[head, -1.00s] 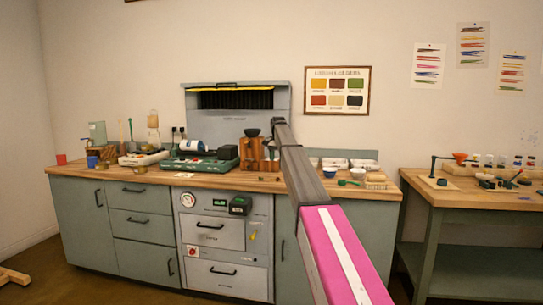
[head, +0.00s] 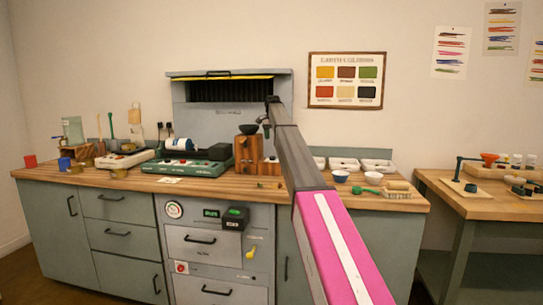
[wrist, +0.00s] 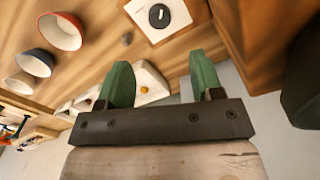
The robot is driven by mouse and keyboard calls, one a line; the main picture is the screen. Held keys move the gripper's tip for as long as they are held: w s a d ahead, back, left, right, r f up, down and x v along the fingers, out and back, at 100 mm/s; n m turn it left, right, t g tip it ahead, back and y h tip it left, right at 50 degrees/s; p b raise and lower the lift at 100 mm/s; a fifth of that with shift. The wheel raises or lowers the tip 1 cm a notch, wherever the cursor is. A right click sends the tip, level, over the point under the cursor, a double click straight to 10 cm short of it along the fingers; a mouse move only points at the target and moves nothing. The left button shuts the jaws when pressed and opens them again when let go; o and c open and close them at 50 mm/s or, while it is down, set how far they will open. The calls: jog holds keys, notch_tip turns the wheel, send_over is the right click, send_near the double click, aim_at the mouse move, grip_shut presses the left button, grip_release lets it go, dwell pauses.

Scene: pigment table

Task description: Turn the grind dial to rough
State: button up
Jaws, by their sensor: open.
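The wooden mill (head: 247,155) with a black hopper stands on the counter, just left of my arm in the head view. In the wrist view a black round dial (wrist: 159,16) with a short white mark sits on a white plate at the top edge. No rough or fine label is readable. My gripper (wrist: 160,75) has two green fingers spread apart with nothing held between them. The dial lies beyond the fingertips, apart from them. In the head view my gripper (head: 268,119) is small and dark, above and right of the mill's hopper.
Bowls (head: 340,176) and white trays (head: 343,163) stand right of my arm, with a green scoop (head: 366,190) nearby. A green device (head: 190,167) stands left of the mill. The counter's front strip (head: 215,188) is mostly clear. A side table (head: 455,198) is at right.

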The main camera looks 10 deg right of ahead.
aim_at(272, 158)
notch_tip(272, 158, down, 11)
jog(key=shift+r, duration=0.15)
dwell(0.4)
jog(key=c, duration=0.9)
